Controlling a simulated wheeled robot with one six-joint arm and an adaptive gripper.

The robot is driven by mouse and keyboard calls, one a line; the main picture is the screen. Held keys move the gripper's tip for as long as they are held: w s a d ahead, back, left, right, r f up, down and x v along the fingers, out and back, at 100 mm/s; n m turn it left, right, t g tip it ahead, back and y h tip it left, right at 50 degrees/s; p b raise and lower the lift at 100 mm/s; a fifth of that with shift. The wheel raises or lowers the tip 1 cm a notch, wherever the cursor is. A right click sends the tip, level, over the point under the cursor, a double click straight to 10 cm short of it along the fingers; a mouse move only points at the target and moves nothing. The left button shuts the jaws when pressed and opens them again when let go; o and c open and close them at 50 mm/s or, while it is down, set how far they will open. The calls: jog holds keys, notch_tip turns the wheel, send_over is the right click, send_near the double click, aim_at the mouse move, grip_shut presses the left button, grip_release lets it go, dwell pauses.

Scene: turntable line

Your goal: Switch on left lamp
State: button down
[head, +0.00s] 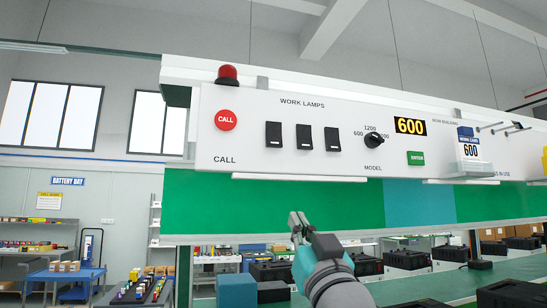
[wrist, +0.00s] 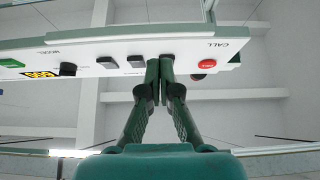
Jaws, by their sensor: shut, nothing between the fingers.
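Under the words WORK LAMPS on the white panel is a row of three black rocker switches: left lamp switch (head: 273,135), middle switch (head: 304,138) and right switch (head: 332,138). Each shows a small white mark near its lower end. I cannot tell whether any lamp is on. My gripper (head: 298,224) is shut and empty, below the panel in front of the green board. In the wrist view the panel appears upside down. My shut fingertips (wrist: 159,68) overlap it between the middle switch (wrist: 136,59) and the red call button (wrist: 207,65), covering most of the left switch.
The red call button (head: 225,120) is left of the switches, under a red beacon (head: 227,75). A model knob (head: 374,140), a green enter button (head: 415,158) and a yellow 600 display (head: 410,126) are to the right. A light bar (head: 285,177) runs along the panel's lower edge.

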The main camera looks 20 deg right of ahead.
jog(key=s+a+r+t, duration=0.1)
jog(key=s+r, duration=0.3)
jog(key=r, duration=0.6)
jog(key=shift+r, duration=0.2)
jog(key=shift+a, duration=0.1)
send_near(275, 138)
notch_tip(275, 138, up, 4)
jog(key=w, duration=0.3)
jog(key=shift+w, duration=0.3)
jog(key=shift+w+f, duration=0.1)
jog(key=shift+w, duration=0.55)
